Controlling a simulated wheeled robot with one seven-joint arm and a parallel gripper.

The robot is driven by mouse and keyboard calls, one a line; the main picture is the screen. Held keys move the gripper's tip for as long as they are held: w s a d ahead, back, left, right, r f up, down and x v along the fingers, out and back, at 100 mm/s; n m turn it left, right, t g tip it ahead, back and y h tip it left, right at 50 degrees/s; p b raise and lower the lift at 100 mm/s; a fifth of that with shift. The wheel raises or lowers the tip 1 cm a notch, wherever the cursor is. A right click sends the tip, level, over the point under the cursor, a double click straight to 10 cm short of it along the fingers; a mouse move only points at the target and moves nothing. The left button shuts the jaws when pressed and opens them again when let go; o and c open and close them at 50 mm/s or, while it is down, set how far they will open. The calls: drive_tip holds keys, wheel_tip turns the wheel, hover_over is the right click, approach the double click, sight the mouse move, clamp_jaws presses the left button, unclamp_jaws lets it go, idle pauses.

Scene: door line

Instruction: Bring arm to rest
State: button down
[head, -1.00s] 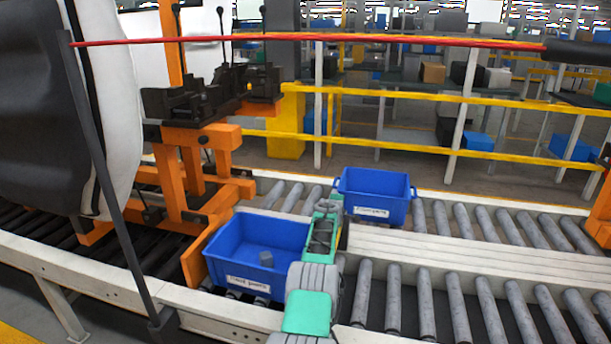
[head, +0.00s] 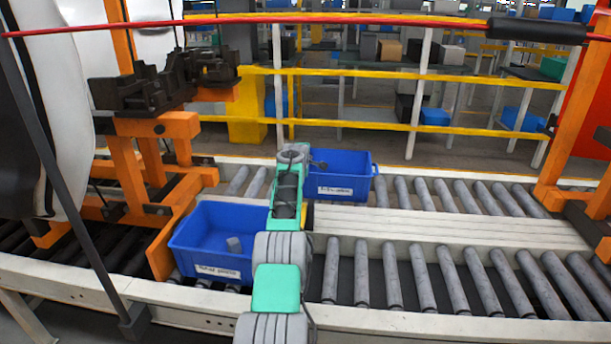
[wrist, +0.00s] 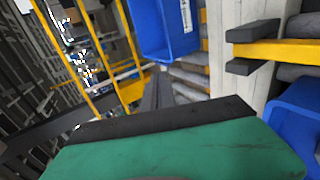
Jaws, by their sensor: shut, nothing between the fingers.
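My arm, green and grey, rises from the bottom middle of the head view. The wrist view shows a blue bin (wrist: 165,35) at the top, close beyond the fingers, and another (wrist: 297,120) at the right edge.
Roller conveyors (head: 440,285) run across in front of me. An orange fixture with black clamps (head: 150,85) and a large dark and white panel (head: 45,110) stand at left. Yellow rails (head: 370,125) run behind. An orange frame (head: 570,130) stands at right.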

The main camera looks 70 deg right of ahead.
drive_tip(key=shift+r, duration=0.7)
